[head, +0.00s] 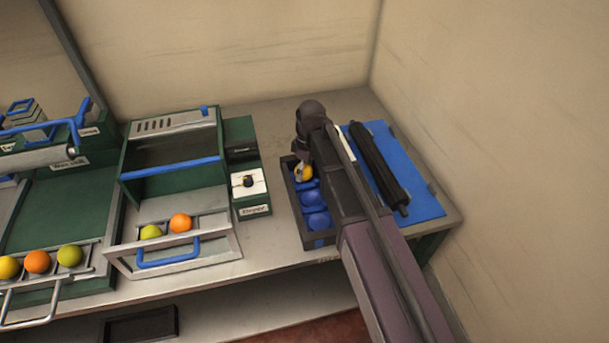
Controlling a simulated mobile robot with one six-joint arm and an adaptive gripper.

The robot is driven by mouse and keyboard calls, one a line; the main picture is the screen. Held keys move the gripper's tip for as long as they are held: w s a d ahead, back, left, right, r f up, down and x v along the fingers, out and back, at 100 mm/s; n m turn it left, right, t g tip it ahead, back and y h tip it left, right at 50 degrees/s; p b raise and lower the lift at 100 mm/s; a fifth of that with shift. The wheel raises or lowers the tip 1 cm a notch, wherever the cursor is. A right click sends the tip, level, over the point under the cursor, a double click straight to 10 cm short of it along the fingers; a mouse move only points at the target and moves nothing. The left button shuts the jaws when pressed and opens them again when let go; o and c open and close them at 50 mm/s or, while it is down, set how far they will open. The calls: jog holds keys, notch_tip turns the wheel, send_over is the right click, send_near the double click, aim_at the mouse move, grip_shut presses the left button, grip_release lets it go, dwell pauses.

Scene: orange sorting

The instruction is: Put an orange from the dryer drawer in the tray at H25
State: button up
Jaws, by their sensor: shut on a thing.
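My gripper (303,168) is over the dark tray (286,190) with blue cups, at the right of the bench. It is shut on a yellow-orange fruit (308,173) at the back of the tray. My arm hides the tray's right side, and I cannot tell whether the fruit touches a cup. Two blue cups in front of it look empty. The dryer drawer (222,252), with a blue handle, is pulled out and holds an orange (180,223) and a yellow-green fruit (151,232).
A green box with a black knob (248,181) stands between dryer and tray. A blue mat (414,172) with a dark roller (379,168) lies right of my arm. At far left, another open rack (93,262) holds several fruits. Walls close off the back and right.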

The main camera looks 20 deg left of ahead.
jog(key=shift+f, duration=0.25)
jog(key=o, duration=0.9)
jog(key=shift+r, duration=0.3)
jog(key=p+v, duration=1.1)
jog(key=shift+r+p, duration=0.4)
dwell(0.8)
jog(key=s+d+m+t, duration=0.1)
jog(key=d+m, duration=0.4)
jog(key=d, duration=0.7)
jog(key=s+d+m, duration=0.4)
jog(key=d+m, duration=0.1)
jog(key=d, duration=0.7)
jog(key=s+d+m+t, duration=0.1)
jog(key=s+d+m, duration=0.2)
jog(key=d, duration=0.9)
jog(key=shift+s+d+f+m+t, duration=0.1)
jog(key=shift+m+t, duration=0.05)
jog(key=shift+m, duration=0.65)
jog(key=shift+f+m+t, duration=0.1)
jog(key=shift+m+t, duration=0.05)
jog(key=shift+m, duration=0.65)
